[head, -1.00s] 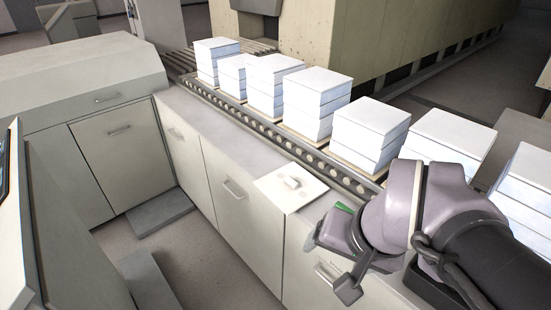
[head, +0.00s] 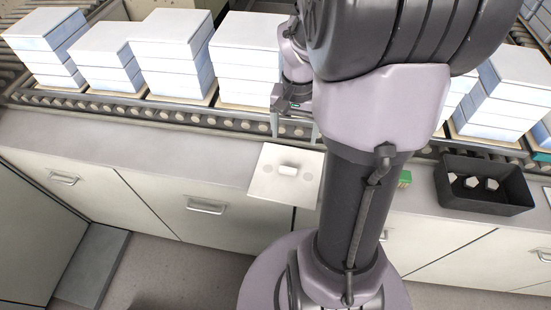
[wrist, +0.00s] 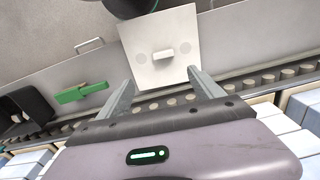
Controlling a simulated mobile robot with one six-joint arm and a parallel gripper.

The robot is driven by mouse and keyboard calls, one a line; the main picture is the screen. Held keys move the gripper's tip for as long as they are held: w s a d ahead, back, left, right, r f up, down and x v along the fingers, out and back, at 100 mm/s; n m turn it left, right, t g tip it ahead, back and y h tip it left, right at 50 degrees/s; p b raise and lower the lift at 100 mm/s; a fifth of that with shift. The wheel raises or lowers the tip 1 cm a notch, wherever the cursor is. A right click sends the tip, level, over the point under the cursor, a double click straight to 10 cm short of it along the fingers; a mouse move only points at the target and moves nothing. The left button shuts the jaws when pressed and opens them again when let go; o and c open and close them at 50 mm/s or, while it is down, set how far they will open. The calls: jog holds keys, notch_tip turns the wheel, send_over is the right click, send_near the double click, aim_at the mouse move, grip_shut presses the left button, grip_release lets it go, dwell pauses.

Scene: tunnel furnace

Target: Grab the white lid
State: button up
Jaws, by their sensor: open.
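The white lid (head: 268,180) is a flat square plate with a small raised handle (head: 288,169) in its middle. It lies on the counter beside the roller conveyor, its front edge at the counter's front edge. It also shows in the wrist view (wrist: 180,67), beyond my fingertips. My gripper (head: 295,136) is open and empty, above the conveyor's near edge and just behind the lid. In the wrist view, the two fingers of my gripper (wrist: 161,80) point at the lid, apart from its handle. My arm hides part of the counter right of the lid.
Stacks of white boxes (head: 170,55) stand on the roller conveyor (head: 170,116) behind the counter. A black bin (head: 487,205) with several light pieces sits at the right. A green object (head: 405,179) lies between it and the lid. The counter left of the lid (head: 150,155) is clear.

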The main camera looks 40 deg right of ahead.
jog(key=b, duration=0.4)
send_over(288, 168)
jog(key=f, duration=1)
jog(key=shift+s+d, duration=0.2)
jog(key=shift+d, duration=0.1)
jog(key=f, duration=0.1)
jog(key=f+b, duration=0.1)
jog(key=f, duration=0.1)
jog(key=f+b, duration=0.1)
jog(key=f, duration=0.1)
jog(key=shift+w+a+f, duration=0.15)
jog(key=shift+a+f, duration=0.05)
jog(key=shift+a, duration=0.15)
jog(key=shift+r, duration=0.1)
grip_shut()
